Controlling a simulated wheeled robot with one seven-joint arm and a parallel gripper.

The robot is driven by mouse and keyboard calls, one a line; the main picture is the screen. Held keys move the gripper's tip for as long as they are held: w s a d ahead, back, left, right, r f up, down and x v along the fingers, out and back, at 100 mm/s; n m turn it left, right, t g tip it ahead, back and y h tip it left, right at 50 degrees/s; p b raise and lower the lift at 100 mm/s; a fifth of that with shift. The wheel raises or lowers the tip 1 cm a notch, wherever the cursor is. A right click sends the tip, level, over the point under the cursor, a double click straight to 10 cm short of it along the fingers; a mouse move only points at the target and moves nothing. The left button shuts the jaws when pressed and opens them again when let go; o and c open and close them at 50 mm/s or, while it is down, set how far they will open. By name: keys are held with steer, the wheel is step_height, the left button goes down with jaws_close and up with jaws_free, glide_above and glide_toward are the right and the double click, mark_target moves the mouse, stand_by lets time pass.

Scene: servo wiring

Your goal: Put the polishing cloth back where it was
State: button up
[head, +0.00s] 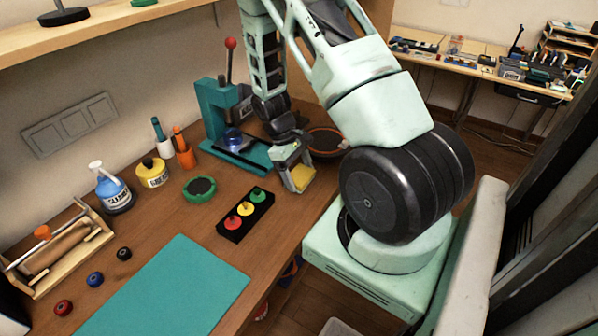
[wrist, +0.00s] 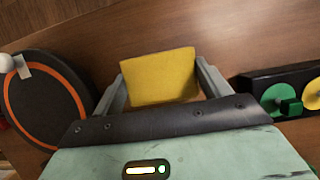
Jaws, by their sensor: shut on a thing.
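The yellow polishing cloth (head: 300,177) is a small folded square. My gripper (head: 299,183) is shut on it near the right edge of the wooden bench. In the wrist view the cloth (wrist: 159,76) sits between the two grey fingers, over the wood surface. I cannot tell whether the cloth touches the bench.
A black block with green, yellow and red knobs (head: 246,214) lies to the left of my gripper. A teal press (head: 236,150) stands behind it. A round dark disc with an orange ring (wrist: 46,98) lies beside it. A teal mat (head: 175,290) covers the front; bare wood lies between.

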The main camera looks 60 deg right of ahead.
steer(key=shift+f, duration=0.15)
steer(key=o, duration=1)
steer(key=shift+o, duration=0.2)
steer(key=b+v, duration=0.2)
steer(key=v, duration=1)
steer(key=w+a+r+n+t, duration=0.1)
steer(key=w+a+r, duration=0.15)
steer(key=a, duration=0.55)
steer(key=s+a+r+n+t, duration=0.1)
steer(key=s+a+r, duration=0.1)
steer(key=a, duration=0.6)
steer(key=s+a+r+n+t, duration=0.1)
steer(key=s+a+r+n, duration=0.1)
steer(key=a, duration=0.5)
steer(key=s+a+r+n+t+y, duration=0.1)
steer(key=s+a+r+n, duration=0.2)
steer(key=s+a, duration=1)
steer(key=shift+s+a+r, duration=0.25)
steer(key=shift+s+a, duration=0.1)
steer(key=shift+s, duration=0.6)
